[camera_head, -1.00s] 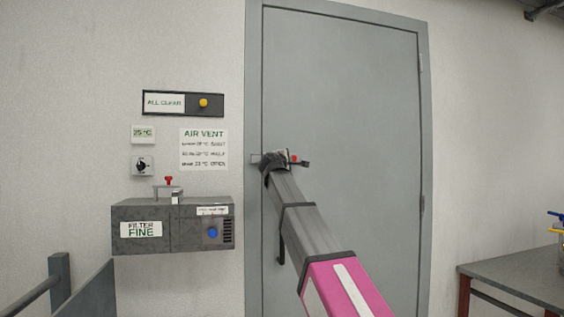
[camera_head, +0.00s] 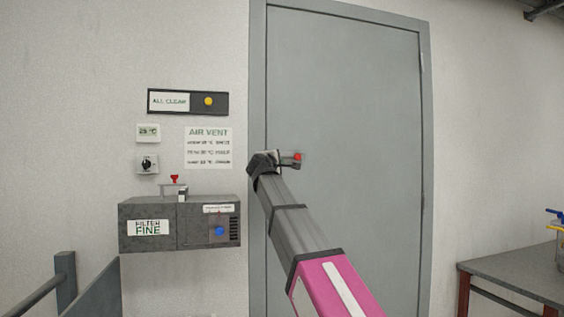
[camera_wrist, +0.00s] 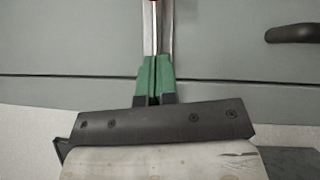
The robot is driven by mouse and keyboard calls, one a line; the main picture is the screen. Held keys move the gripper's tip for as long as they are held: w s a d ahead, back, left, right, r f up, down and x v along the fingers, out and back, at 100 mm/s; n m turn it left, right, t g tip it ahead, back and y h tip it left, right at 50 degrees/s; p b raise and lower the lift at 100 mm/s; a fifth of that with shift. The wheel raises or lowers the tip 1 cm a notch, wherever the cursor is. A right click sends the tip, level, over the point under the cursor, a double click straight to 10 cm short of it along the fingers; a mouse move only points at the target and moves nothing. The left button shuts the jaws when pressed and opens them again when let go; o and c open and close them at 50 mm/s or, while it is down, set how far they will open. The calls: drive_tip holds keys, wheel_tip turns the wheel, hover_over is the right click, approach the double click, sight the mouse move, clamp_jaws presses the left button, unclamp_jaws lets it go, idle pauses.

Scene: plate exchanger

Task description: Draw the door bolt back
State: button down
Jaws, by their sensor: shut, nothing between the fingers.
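The grey door (camera_head: 345,110) stands shut in its frame. The door bolt's red knob (camera_head: 297,157) shows on the door's left side in the head view. A red bit of it (camera_wrist: 153,1) is cut off at the top edge of the wrist view. My gripper (camera_head: 274,159) is just left of the knob, by the door's left edge. In the wrist view its green fingers (camera_wrist: 153,68) are together and point toward the red bit. Bright metal strips run beyond them; I cannot tell whether they are the bolt bar. My gripper hides the bolt's left part.
A grey filter box (camera_head: 160,238) with a blue button is on the wall left of the door. An ALL CLEAR panel (camera_head: 218,103) is above it. A dark handle (camera_wrist: 292,33) shows in the wrist view. A table (camera_head: 515,279) stands at right.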

drive_tip(key=v, duration=0.5)
idle(0.4)
drive_tip(key=d+f+m+g+y, duration=0.1)
drive_tip(key=d+f+m+g, duration=0.3)
drive_tip(key=f, duration=1)
drive_tip(key=d+f+g, duration=0.2)
drive_tip(key=d+f, duration=0.4)
drive_tip(key=f, duration=0.8)
drive_tip(key=d+f+m+g+y, duration=0.1)
drive_tip(key=d+f+m+g, duration=0.25)
drive_tip(key=f, duration=1.15)
drive_tip(key=s+d+f+m+g+y, duration=0.1)
drive_tip(key=s+d+f+m+g, duration=0.1)
drive_tip(key=s+f, duration=0.6)
drive_tip(key=s+d+f+m+g+y, duration=0.2)
drive_tip(key=s+f, duration=0.6)
drive_tip(key=f, duration=0.5)
drive_tip(key=s+d+f+m+g+y, duration=0.1)
drive_tip(key=s+d+f+m+g, duration=0.2)
drive_tip(key=s+f, duration=0.5)
wheel_tip(320, 180, down, 2)
drive_tip(key=d+g, duration=0.1)
drive_tip(key=d, duration=0.1)
drive_tip(key=shift+d+f+m+y, duration=0.2)
drive_tip(key=shift+d+m+y, duration=0.1)
drive_tip(key=shift+d+m, duration=0.05)
drive_tip(key=shift+g, duration=0.25)
